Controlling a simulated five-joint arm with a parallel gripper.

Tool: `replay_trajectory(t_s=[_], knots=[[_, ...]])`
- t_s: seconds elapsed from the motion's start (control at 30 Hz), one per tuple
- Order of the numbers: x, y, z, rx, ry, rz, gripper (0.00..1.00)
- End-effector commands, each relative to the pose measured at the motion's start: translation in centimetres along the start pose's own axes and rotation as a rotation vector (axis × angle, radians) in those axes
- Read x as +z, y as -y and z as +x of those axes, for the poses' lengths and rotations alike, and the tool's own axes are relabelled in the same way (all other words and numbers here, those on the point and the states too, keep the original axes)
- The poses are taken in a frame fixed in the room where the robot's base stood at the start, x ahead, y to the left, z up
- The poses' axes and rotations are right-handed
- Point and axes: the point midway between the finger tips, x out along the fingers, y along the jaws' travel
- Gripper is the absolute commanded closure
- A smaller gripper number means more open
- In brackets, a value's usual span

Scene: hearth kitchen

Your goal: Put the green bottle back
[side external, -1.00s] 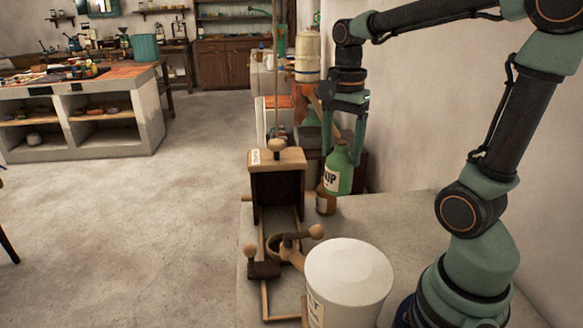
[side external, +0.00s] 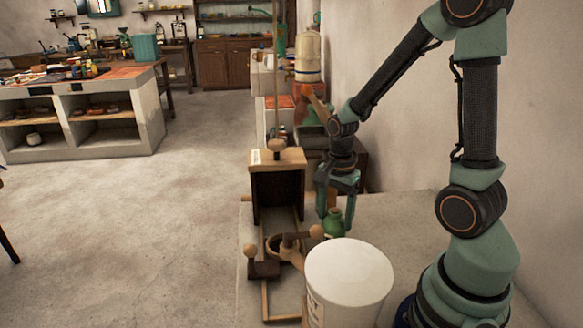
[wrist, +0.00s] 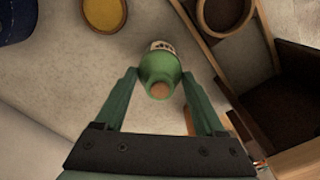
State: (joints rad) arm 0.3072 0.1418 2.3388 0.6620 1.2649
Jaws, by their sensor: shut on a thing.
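The green bottle (side external: 334,222) has a pale label and a cork. My gripper (side external: 336,212) is shut on it, low over the counter behind the white canister. In the wrist view the green bottle (wrist: 160,66) sits between the two fingertips of my gripper (wrist: 159,74), its cork towards the camera and its label on the far side. The canister hides its lower part in the side view, so I cannot tell whether it touches the counter (side external: 400,212).
The white canister (side external: 348,275) stands in front of the bottle. A wooden frame with an upright box (side external: 278,185) and a ring-shaped holder (side external: 283,247) is on the left. The wrist view shows a round yellow-topped thing (wrist: 104,12).

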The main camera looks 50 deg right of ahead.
Motion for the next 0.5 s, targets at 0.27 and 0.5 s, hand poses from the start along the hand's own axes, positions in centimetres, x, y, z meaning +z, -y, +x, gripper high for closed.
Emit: replay_trajectory(t_s=[0.27, 0.5], knots=[[-0.01, 0.04, 0.39, -0.002, -0.001, 0.000, 0.90], [-0.01, 0.02, 0.71, -0.001, 0.000, 0.000, 0.09]])
